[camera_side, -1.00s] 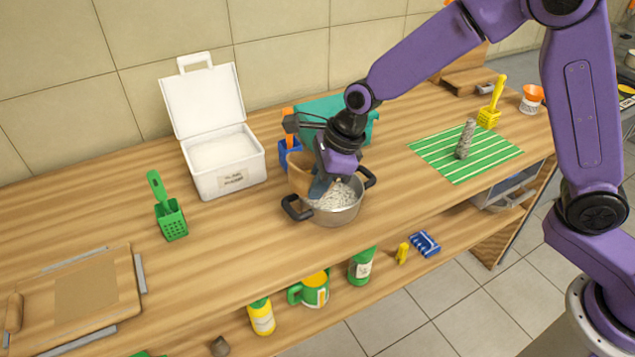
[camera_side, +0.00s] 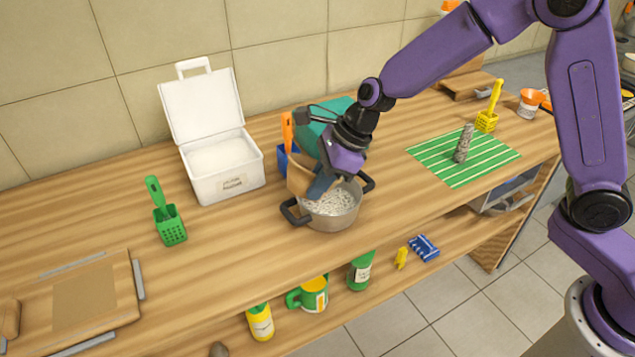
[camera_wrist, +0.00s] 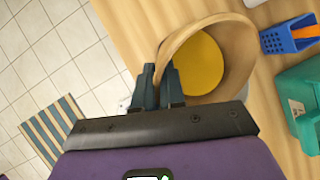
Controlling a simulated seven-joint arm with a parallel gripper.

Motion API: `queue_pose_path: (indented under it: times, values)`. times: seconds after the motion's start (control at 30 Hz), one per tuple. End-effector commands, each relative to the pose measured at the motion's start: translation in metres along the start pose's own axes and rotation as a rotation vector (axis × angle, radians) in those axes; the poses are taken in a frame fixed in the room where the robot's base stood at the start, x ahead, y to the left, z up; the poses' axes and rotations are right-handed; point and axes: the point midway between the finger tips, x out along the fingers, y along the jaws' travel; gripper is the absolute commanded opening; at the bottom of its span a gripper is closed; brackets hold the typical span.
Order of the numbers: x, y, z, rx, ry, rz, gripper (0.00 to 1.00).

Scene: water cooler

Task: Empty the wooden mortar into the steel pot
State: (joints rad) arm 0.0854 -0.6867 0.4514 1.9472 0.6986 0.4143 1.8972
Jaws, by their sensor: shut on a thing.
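The wooden mortar (camera_side: 300,176) is held tilted over the left side of the steel pot (camera_side: 338,219) in the side view. My gripper (camera_side: 320,188) is shut on the mortar's rim. In the wrist view my gripper's fingers (camera_wrist: 160,88) pinch the wall of the mortar (camera_wrist: 240,75), whose mouth faces the camera. A smooth yellow round surface shows inside it; I cannot tell whether it is the floor or contents. The pot stands upright on the counter with pale grains (camera_side: 332,203) inside. Part of the pot's opening is hidden by the mortar and gripper.
A blue holder (camera_side: 283,160) with an orange-handled tool stands close behind the mortar, beside a teal box (camera_side: 312,137). An open white box (camera_side: 224,170) is to the left. A striped green mat (camera_side: 440,162) with a grey pestle-like object (camera_side: 464,143) is right.

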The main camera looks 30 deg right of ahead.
Motion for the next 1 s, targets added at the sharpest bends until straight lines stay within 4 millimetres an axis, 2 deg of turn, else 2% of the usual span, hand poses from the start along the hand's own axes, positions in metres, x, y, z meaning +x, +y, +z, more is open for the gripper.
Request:
queue_pose_path:
  times: [1.0]
  values:
    - [-0.01,-0.0046,-0.0009,0.053,-0.181,0.093,0.0]
